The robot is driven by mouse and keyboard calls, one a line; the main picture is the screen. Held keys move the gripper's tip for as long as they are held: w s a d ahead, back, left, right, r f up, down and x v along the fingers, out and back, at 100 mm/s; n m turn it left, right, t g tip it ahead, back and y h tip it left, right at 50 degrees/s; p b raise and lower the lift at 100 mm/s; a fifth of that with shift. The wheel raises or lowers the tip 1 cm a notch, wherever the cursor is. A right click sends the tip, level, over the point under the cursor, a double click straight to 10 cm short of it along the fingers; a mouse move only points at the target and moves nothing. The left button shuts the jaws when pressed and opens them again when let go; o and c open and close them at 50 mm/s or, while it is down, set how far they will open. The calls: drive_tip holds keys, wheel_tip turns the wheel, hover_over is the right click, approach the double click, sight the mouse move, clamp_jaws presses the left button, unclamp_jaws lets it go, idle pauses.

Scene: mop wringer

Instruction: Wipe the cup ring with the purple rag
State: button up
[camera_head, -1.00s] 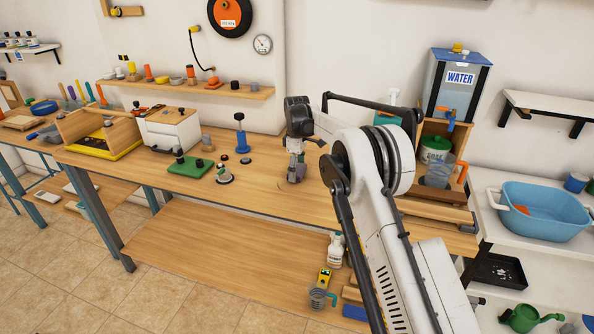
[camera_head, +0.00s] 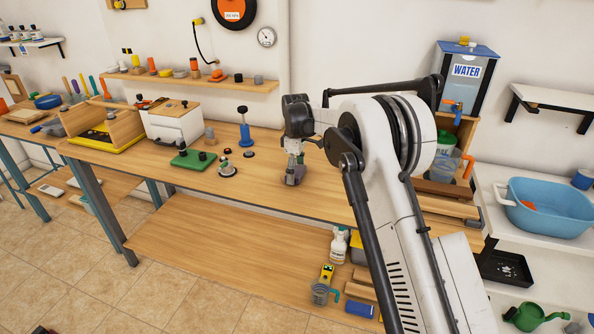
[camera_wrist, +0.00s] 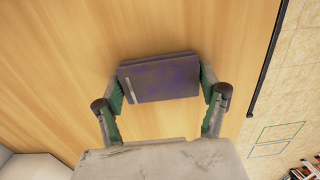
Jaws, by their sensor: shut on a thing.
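My gripper (camera_head: 293,178) is low over the wooden bench (camera_head: 330,192), near its front edge. In the wrist view, my gripper (camera_wrist: 162,100) is shut on the purple rag (camera_wrist: 160,77). The rag is a folded, dark purple pad with a small pale strip at its left end, gripped at both ends between green-lined fingers. I cannot tell whether the rag touches the bench top. I cannot make out the cup ring in either current view.
Left of my gripper are a round-based grey piece (camera_head: 227,170), a blue stand (camera_head: 245,135) and a green board (camera_head: 193,160). A water tank (camera_head: 464,85) and a clear jug (camera_head: 446,165) stand to the right. Bare bench lies around the gripper.

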sight(297, 164)
drive_tip(key=shift+s+a+r+b, duration=0.1)
drive_tip(key=shift+s+a+b, duration=0.15)
drive_tip(key=shift+s, duration=0.55)
drive_tip(key=shift+s+a+f+b, duration=0.1)
drive_tip(key=shift+s+a, duration=0.2)
drive_tip(key=shift+s, duration=0.5)
drive_tip(key=shift+s+a+r+b, duration=0.1)
drive_tip(key=shift+s+a+b, duration=0.15)
drive_tip(key=shift+s, duration=0.55)
drive_tip(key=shift+a, duration=0.1)
